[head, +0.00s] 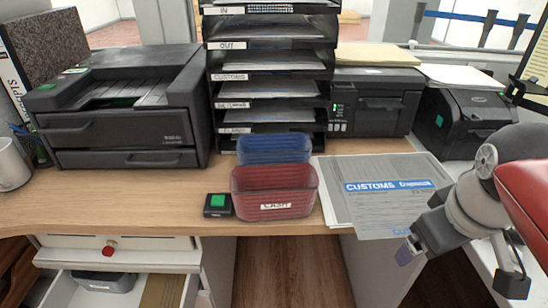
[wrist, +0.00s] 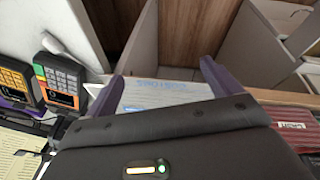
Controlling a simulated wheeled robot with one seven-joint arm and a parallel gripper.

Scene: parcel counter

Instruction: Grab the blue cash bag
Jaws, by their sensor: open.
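A blue pouch-like container (head: 273,148), which may be the blue cash bag, stands on the wooden counter in the head view. A red container (head: 275,190) with a white label stands in front of it and hides its lower part. My gripper (head: 404,253) is at the right, by the counter's front edge, well apart from the blue one. In the wrist view its two purple fingers are spread (wrist: 162,80), with nothing held between them. The red container also shows at the right edge of the wrist view (wrist: 292,126); I cannot make out the blue one there.
Customs papers (head: 385,190) lie right of the red container, and a small black box with a green top (head: 217,205) lies left. Paper trays (head: 270,75) rise behind, between printers (head: 130,110). A drawer (head: 120,290) stands open below left. Card terminals (wrist: 60,82) show in the wrist view.

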